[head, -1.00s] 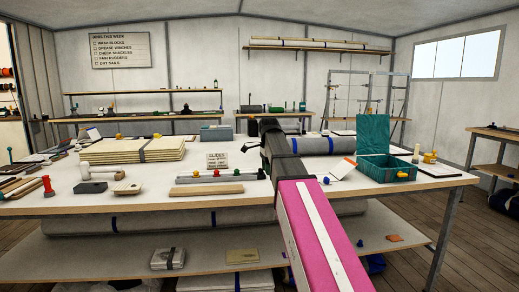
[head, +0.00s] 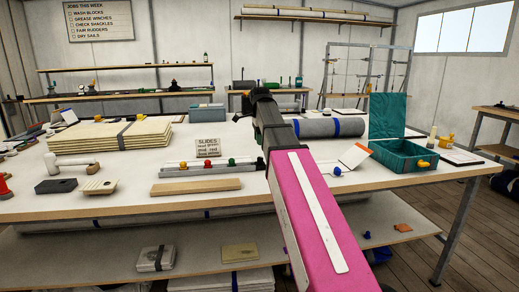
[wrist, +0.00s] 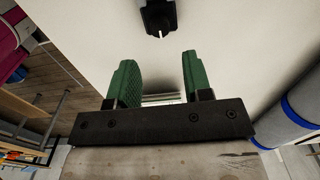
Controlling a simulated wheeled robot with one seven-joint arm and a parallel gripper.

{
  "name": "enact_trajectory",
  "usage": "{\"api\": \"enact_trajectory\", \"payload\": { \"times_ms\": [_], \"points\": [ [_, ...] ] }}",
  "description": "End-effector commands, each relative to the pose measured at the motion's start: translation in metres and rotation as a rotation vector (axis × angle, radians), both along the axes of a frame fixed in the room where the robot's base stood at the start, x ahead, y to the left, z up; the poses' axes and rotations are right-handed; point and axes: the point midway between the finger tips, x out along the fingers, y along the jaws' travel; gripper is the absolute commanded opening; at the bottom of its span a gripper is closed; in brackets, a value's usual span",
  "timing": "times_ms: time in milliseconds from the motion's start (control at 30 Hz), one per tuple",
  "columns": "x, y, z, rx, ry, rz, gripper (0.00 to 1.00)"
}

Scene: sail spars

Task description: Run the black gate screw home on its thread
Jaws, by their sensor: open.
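My gripper (wrist: 155,85) is open in the wrist view, with two green fingers apart and nothing seen between them. A slide track (head: 209,177) with yellow, red and green knobs lies on the table, left of my arm. I cannot make out the black gate screw for certain. A black blocky thing with a pale mark (wrist: 159,17) shows beyond the fingertips in the wrist view, apart from them; I cannot tell what it is.
A wooden strip (head: 197,187) lies before the track and a slides card (head: 208,147) stands behind it. A grey roll with blue bands (head: 318,128) and a teal box (head: 408,157) are to the right. Stacked boards (head: 110,138) are at left.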

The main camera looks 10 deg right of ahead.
Motion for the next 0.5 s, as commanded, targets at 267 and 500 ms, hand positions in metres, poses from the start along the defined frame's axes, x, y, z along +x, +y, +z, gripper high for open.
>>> {"api": "enact_trajectory", "payload": {
  "times_ms": [267,500],
  "points": [
    [-0.001,0.0,-0.036,0.0,0.002,0.0,0.46],
    [-0.001,0.0,-0.063,0.0,0.002,0.0,0.46]
  ]
}}
